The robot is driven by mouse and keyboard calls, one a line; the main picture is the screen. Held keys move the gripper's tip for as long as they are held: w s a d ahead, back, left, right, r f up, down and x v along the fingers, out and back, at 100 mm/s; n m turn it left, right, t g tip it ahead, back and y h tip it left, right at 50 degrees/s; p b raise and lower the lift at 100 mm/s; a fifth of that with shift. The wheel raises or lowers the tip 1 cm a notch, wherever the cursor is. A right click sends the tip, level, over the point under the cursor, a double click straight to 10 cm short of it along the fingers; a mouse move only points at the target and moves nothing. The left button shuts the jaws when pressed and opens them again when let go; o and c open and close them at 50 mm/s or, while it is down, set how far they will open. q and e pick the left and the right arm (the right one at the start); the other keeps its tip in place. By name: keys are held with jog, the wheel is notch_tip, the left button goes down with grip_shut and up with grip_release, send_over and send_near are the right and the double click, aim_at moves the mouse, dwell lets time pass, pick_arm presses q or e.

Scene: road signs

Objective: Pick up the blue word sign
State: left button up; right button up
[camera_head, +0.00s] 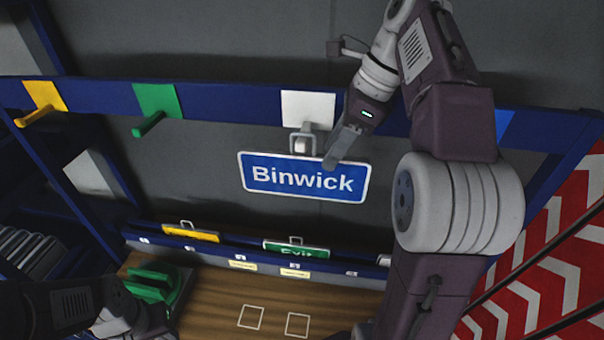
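The blue word sign (304,178), with a white border and the word "Binwick", hangs below the white square plate (308,107) on the upper blue rail. Its grey loop (302,142) is at the peg under that plate. My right gripper (333,157) reaches down from the upper right, and its fingertips overlap the sign's top edge, right of the loop. Only one finger shows clearly, so whether it grips the sign is unclear. My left gripper (142,322) is low at the lower left, dark and partly cut off; its fingers are not clear.
Yellow (44,97) and green (158,101) plates with pegs sit left on the rail (225,114). Below, a yellow sign (190,233) and a green "Exit" sign (296,249) stand in a blue rack. A green object (150,284) sits beside the wooden surface (215,308). Red-white chevron panels are at right.

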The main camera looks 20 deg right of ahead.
aim_at(322, 172)
jog(key=shift+a+f, duration=0.1)
jog(key=shift+f, duration=0.1)
jog(key=x, duration=0.4)
jog(key=shift+a+f, duration=0.15)
jog(key=shift+w+f, duration=0.2)
jog(key=shift+s+r, duration=0.1)
jog(key=shift+s, duration=0.15)
grip_shut()
jog(key=shift+w, duration=0.1)
dwell(0.6)
